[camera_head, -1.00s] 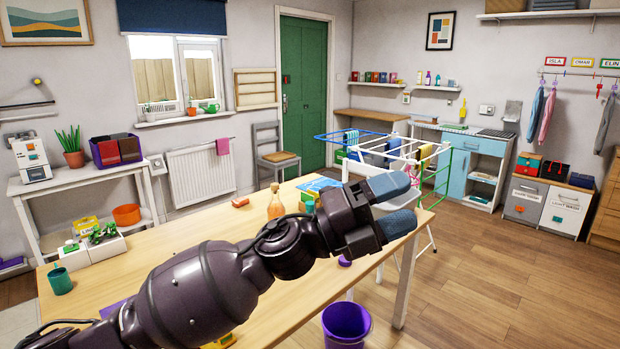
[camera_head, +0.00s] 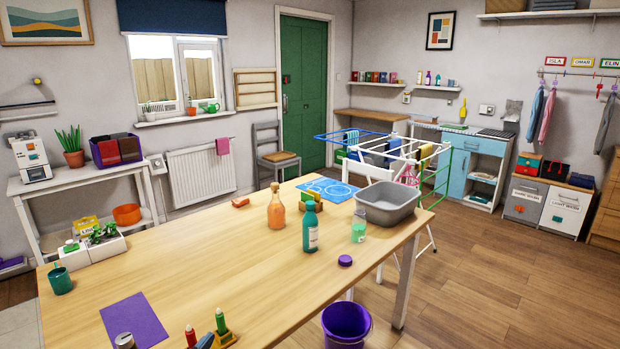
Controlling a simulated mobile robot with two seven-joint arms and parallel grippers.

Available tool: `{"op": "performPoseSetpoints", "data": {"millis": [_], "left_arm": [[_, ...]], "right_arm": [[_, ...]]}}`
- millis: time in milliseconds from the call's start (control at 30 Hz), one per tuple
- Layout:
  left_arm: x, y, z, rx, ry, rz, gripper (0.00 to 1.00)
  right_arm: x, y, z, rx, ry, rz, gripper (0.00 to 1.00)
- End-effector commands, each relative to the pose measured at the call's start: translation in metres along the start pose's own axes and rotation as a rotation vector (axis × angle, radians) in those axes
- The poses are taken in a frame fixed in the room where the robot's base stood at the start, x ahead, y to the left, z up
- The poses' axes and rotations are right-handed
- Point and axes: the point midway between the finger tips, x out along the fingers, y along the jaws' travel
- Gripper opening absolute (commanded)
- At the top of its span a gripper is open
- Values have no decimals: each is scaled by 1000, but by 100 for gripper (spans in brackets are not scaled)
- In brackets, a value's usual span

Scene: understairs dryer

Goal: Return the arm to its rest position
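Neither of my arms nor grippers shows in the head view now. The wooden table (camera_head: 200,250) fills the lower middle of the view and all of its visible top is unobstructed by my arm. On it stand an orange bottle (camera_head: 276,208), a green bottle (camera_head: 310,228), a small jar with green contents (camera_head: 359,227) and a grey basin (camera_head: 388,203) at the right end. A purple lid (camera_head: 345,261) lies near the front edge.
A purple mat (camera_head: 135,320) and a teal mug (camera_head: 60,281) are at the table's left. A purple bucket (camera_head: 347,325) stands on the floor by the front edge. A drying rack (camera_head: 400,150) stands behind the table. The wooden floor (camera_head: 500,280) at right is clear.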

Motion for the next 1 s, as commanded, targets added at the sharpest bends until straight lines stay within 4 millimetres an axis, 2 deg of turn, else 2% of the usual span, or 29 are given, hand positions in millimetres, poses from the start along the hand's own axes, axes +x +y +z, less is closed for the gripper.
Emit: {"op": "performPoseSetpoints", "data": {"millis": [33, 200, 400, 500, 600, 700, 800, 1000], "left_arm": [[-16, -4, 23, -36, -49, -19, 66], [-72, -13, 90, -127, -191, -85, 66], [-151, -14, 161, -190, -368, -158, 66], [-186, -7, 186, -213, -443, -178, 66], [-212, 2, 203, -230, -497, -184, 66], [-229, 6, 212, -237, -530, -187, 66], [-235, 8, 215, -239, -543, -188, 66], [-236, 8, 216, -239, -544, -187, 66]], "right_arm": [[-5, 8, 6, -11, -13, 20, 93], [-21, 31, 23, -33, -48, 74, 93], [-40, 50, 44, -31, -93, 114, 93], [-47, 53, 54, -29, -114, 123, 93], [-53, 54, 61, -26, -129, 125, 93], [-56, 54, 65, -25, -138, 127, 93], [-57, 54, 67, -24, -141, 127, 93], [-58, 54, 67, -24, -141, 127, 93]]}}
